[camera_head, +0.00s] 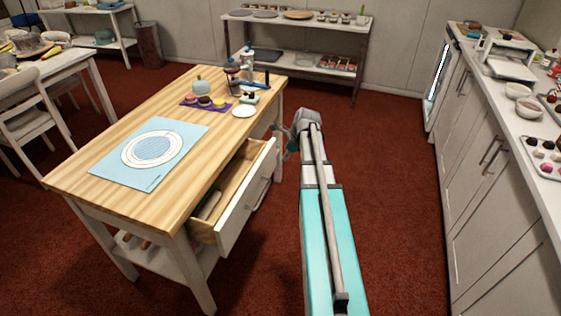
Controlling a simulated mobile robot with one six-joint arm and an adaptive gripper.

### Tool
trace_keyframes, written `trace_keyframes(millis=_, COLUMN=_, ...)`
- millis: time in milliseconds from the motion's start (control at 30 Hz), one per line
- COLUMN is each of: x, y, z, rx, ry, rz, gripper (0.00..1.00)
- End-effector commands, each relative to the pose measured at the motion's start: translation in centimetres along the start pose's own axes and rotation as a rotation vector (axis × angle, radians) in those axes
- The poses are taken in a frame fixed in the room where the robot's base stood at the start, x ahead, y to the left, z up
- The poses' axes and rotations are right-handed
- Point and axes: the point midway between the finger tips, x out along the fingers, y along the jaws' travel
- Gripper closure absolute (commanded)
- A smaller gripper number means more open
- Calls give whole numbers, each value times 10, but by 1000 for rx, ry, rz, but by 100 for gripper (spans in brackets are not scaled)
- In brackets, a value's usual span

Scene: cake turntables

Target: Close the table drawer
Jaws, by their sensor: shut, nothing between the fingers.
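The wooden-topped table (105,147) stands at the centre left. Its white-fronted drawer (246,200) is pulled out on the right side. The open drawer shows a wooden inside with a pale item (209,204) lying at its near end. A metal handle (262,193) is on the drawer front. My gripper (291,150) is just right of the drawer's far end, beyond the handle, and partly hidden behind my arm. Its fingers look dark and together, with nothing seen in them. I cannot tell whether it touches the drawer front.
A blue mat (187,130), a purple mat with small cakes (190,107) and jars are on the tabletop. White cabinets (484,190) line the right side. A shelf unit (300,52) stands at the back.

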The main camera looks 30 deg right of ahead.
Motion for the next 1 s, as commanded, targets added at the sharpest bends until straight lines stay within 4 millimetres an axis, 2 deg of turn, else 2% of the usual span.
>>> trace_keyframes(millis=1000, x=79, y=-1, z=-2, rx=0, ry=0, rz=-1, gripper=100)
